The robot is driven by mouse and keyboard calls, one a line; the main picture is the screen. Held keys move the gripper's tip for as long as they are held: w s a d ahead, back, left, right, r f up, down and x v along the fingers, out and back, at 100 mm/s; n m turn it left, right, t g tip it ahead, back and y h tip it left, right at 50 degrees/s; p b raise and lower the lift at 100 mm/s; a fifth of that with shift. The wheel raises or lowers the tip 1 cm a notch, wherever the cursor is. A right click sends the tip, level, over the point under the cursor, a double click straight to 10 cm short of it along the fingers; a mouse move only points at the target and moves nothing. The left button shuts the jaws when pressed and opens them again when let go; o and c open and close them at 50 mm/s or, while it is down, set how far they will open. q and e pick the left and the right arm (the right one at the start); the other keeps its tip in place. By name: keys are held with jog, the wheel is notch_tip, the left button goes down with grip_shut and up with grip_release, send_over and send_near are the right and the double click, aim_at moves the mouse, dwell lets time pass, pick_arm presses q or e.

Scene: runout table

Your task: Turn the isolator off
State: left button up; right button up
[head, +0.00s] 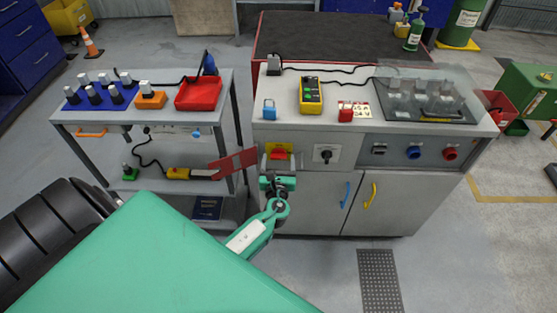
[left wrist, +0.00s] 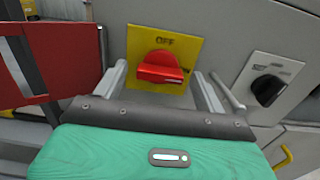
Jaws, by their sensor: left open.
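The isolator is a red handle (left wrist: 160,68) on a yellow plate (left wrist: 188,47) marked OFF at the top. In the left wrist view the handle lies roughly level, tilted slightly. The isolator also shows in the head view (head: 279,152) on the left of the cabinet front. My left gripper (left wrist: 160,80) is open, with one finger on each side of the red handle. I cannot tell whether the fingers touch it. In the head view my left gripper (head: 277,178) is just below and in front of the isolator. My right gripper is not in view.
A black rotary knob (left wrist: 268,90) on a white plate is right of the isolator. A red panel (head: 233,163) stands close on its left. The cabinet top (head: 290,117) holds a yellow pendant (head: 311,95) and a blue padlock (head: 269,109). A trolley (head: 222,112) stands at left.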

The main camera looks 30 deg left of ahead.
pick_arm(q)
jog(key=shift+w, duration=0.1)
jog(key=shift+c, duration=0.4)
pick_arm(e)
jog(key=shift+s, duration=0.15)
pick_arm(q)
jog(key=c, duration=0.9)
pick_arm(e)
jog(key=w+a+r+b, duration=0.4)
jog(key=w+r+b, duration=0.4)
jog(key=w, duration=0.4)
pick_arm(q)
jog(key=shift+n+b, duration=3.35)
jog(key=shift+n, duration=5.75)
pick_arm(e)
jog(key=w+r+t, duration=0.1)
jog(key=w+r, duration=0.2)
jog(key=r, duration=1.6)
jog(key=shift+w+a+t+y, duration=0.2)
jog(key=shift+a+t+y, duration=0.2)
